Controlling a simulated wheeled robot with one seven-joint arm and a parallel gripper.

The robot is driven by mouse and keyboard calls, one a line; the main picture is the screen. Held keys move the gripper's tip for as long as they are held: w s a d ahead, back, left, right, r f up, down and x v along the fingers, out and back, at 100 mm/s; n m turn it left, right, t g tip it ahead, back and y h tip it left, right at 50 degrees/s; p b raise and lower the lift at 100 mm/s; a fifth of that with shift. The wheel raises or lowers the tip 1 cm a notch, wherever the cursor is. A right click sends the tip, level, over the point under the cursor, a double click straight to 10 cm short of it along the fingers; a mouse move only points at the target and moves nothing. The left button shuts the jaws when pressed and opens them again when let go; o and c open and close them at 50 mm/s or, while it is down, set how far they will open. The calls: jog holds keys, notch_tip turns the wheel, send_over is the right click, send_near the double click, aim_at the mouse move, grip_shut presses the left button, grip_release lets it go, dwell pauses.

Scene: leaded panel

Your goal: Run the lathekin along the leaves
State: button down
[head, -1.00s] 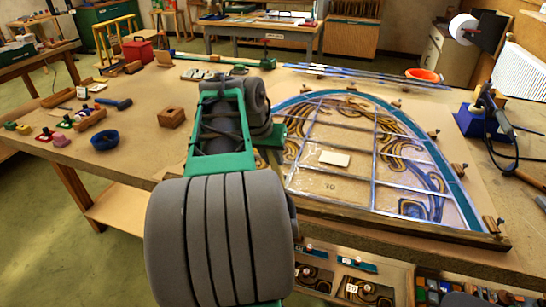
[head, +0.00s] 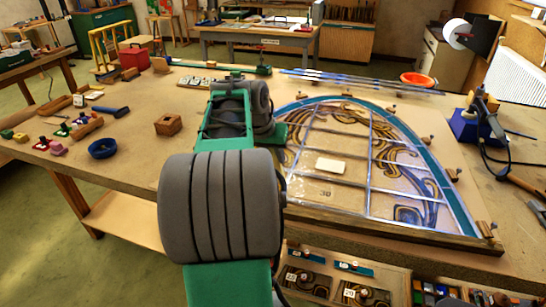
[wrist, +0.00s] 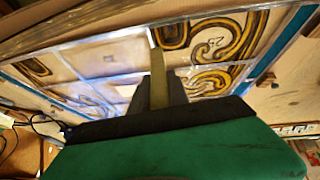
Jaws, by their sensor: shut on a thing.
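The leaded panel (head: 350,195) lies on the bench, an arched grid of lead cames with a teal border and brown and blue swirl-painted glass. In the wrist view the panel (wrist: 110,62) fills the upper part. My gripper (wrist: 158,90) shows there as dark fingers shut on the lathekin (wrist: 156,62), a thin tan strip. The lathekin points away from the fingers, with its far end over the panel near a came; I cannot tell whether it touches. In the head view my arm hides the fingers and the lathekin, near the panel's left side.
A pale block (head: 331,166) lies on the panel. Small wooden blocks and pins stand around its curved edge.

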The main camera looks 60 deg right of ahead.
jog(key=shift+w+d+p, duration=0.55)
jog(key=shift+d+p, duration=1.2)
jog(key=shift+d, duration=1.65)
notch_tip(320, 180, up, 5)
jog(key=p, duration=0.3)
jog(key=shift+p, duration=0.35)
